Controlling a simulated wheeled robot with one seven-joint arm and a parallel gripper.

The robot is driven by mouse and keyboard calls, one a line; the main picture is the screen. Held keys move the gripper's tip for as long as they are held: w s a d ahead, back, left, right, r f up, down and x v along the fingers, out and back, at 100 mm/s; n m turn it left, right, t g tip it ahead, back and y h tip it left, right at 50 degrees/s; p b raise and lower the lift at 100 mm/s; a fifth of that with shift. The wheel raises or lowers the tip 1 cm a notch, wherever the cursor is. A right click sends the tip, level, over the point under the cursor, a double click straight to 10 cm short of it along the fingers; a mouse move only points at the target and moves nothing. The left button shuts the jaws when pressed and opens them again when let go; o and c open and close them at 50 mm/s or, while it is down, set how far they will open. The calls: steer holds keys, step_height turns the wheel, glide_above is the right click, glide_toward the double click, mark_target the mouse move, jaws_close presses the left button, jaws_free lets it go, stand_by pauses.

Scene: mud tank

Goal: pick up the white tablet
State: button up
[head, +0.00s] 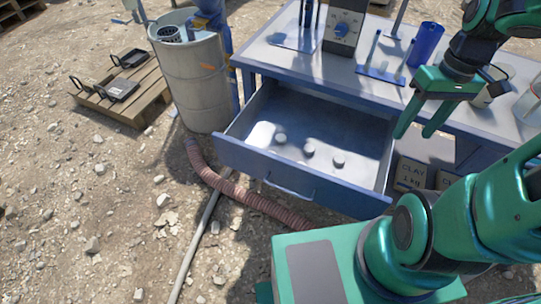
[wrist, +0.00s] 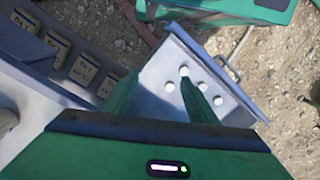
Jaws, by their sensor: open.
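Small round white tablets lie on the floor of the open drawer (head: 235,152). The head view shows a left one (head: 280,138), a middle one (head: 309,149) and a right one (head: 339,161). The wrist view shows several, including one by a fingertip (wrist: 184,71) and one farther right (wrist: 218,100). I cannot tell which one is meant. My gripper (head: 413,136) is open and empty, above and beyond the drawer's right end, with its fingers pointing down. In the wrist view its fingers (wrist: 158,82) partly cover the drawer.
The blue-framed workbench (head: 300,68) carries a dark instrument (head: 343,28), a blue cylinder (head: 426,44) and glassware at the right. Boxes labelled clay (head: 411,174) sit beside the drawer. A barrel (head: 192,80), a pallet (head: 128,104) and a ribbed hose (head: 225,185) are left.

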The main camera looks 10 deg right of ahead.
steer(key=w+a+f+n+y, duration=0.3)
steer(key=w+a+f+n, duration=0.2)
steer(key=f, duration=0.3)
steer(key=w+a+f+n+y, duration=0.4)
steer(key=w+a+f+n, duration=0.2)
steer(key=a+f+n, duration=0.1)
steer(key=w+a+f+n+y, duration=0.3)
steer(key=w+a+f+n, duration=0.3)
steer(key=f, duration=0.2)
steer(key=shift+a+f+y, duration=0.3)
steer(key=shift+y, duration=0.1)
steer(key=shift+w+a+f, duration=0.1)
steer(key=shift+a+f, duration=0.1)
steer(key=shift+a, duration=0.25)
steer(key=x, duration=0.5)
steer(key=shift+w+a, duration=0.15)
steer(key=shift+a, duration=0.15)
steer(key=a, duration=0.2)
steer(key=a+f, duration=0.1)
steer(key=a, duration=0.1)
steer(key=shift+w, duration=0.1)
steer(key=shift+a+f, duration=0.3)
steer(key=shift+a, duration=0.2)
steer(key=shift+t, duration=0.3)
steer(key=shift+c, duration=0.3)
